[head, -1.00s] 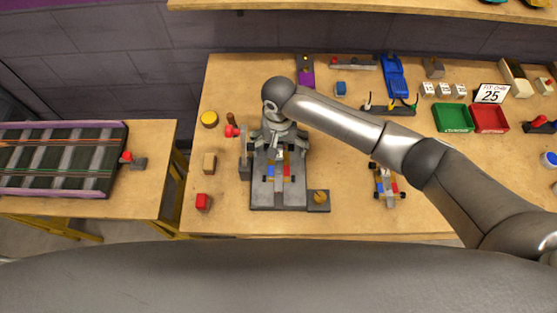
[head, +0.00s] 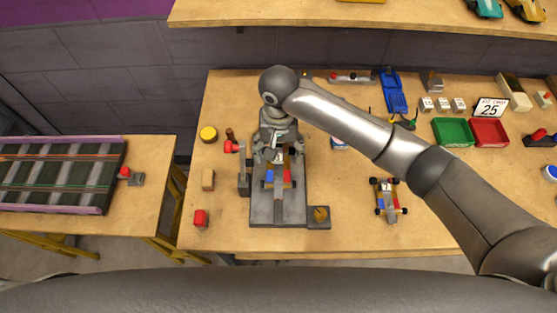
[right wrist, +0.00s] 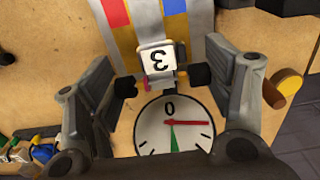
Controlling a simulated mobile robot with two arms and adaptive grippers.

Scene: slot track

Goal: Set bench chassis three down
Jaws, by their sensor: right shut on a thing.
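Chassis three (head: 279,182) is a pale wooden car body with red and blue blocks. In the right wrist view its white tag with a 3 (right wrist: 158,61) sits between the fingertips. My right gripper (head: 273,155) is shut on its tag end, over the grey bench fixture (head: 293,213); it also shows in the right wrist view (right wrist: 163,82). I cannot tell whether the chassis touches the fixture. A round dial marked 0 (right wrist: 158,132), with green and red pointers, lies just beyond the tag. My left gripper is not in view.
A second chassis (head: 388,198) lies on the bench to the right. A red knob (head: 231,146), a wooden block (head: 208,180) and a red button (head: 200,217) stand left of the fixture. Green (head: 452,132) and red trays (head: 489,132) are at the back right.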

